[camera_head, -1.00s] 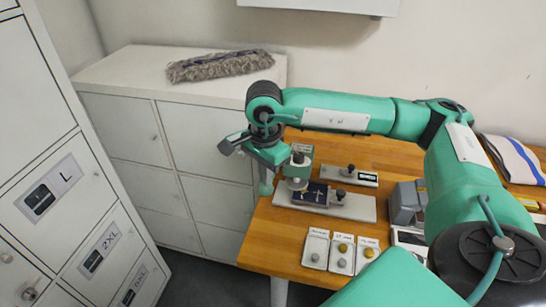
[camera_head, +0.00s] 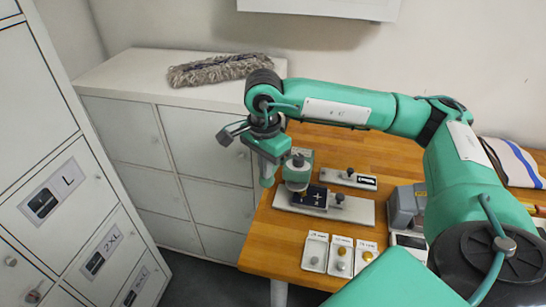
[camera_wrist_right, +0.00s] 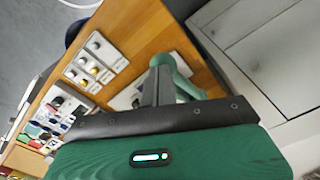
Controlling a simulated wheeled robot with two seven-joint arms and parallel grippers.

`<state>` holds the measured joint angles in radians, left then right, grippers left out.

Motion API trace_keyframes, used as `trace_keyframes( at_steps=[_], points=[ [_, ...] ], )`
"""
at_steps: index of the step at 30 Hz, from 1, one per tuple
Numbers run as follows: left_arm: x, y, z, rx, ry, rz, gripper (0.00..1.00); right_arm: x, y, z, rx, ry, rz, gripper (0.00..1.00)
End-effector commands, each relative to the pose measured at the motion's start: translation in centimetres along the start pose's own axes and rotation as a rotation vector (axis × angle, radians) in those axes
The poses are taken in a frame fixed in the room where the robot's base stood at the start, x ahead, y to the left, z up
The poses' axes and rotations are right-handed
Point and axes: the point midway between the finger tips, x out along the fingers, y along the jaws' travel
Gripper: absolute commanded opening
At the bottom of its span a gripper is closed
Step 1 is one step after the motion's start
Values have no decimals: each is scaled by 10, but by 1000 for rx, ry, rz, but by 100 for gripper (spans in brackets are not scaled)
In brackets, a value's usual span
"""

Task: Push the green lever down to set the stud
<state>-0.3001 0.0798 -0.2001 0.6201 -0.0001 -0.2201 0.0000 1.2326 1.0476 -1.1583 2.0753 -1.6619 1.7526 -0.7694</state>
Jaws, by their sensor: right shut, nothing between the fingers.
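The press (camera_head: 298,165) is pale green with a round grey cap and stands on a light base plate (camera_head: 355,210) near the table's left edge. A dark blue piece (camera_head: 314,197) with a light mark lies at its foot. The green lever (camera_head: 267,175) appears as a rounded pale green end left of the press, and as a green curve in the right wrist view (camera_wrist_right: 175,64). My right gripper (camera_head: 268,149) is shut and empty, directly above the lever end. Its dark fingers (camera_wrist_right: 157,80) overlap the lever in the wrist view; I cannot tell whether they touch. My left gripper is out of view.
Small trays (camera_head: 341,256) with buttons sit at the table's front. A labelled block (camera_head: 348,179) stands behind the base plate and a grey device (camera_head: 405,207) to its right. White lockers (camera_head: 205,145) close off the left, with a fringed mop head (camera_head: 220,68) on top.

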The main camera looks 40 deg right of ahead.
Motion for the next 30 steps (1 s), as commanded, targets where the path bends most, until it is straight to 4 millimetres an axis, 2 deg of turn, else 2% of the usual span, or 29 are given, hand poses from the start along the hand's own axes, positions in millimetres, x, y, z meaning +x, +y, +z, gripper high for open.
trace_keyframes(
  at_steps=[30],
  points=[
    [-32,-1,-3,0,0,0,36,-74,0,0,0,0,-1,0]
  ],
)
